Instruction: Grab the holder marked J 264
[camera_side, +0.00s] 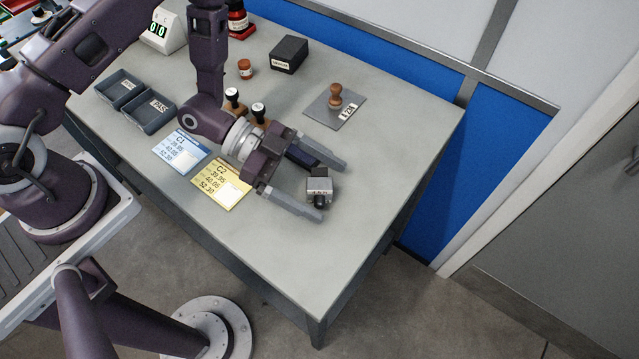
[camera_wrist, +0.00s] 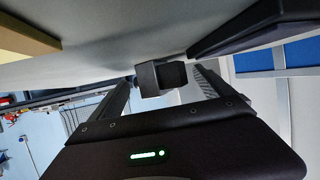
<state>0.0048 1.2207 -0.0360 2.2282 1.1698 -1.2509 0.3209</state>
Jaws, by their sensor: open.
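A small grey block-shaped holder (camera_side: 319,185) with a black round end lies on the bench near its front right part. It has a small label, too small to read surely. My gripper (camera_side: 334,192) is open, low over the bench, with one finger on each side of this holder. In the wrist view the dark holder (camera_wrist: 150,80) shows between the fingers of my gripper (camera_wrist: 165,77); I cannot tell whether either finger touches it.
A dark blue object (camera_side: 301,157) lies close to the upper finger. Blue card C1 (camera_side: 179,153), yellow card C2 (camera_side: 221,188) and dark trays (camera_side: 152,112) are left. The right bench is clear.

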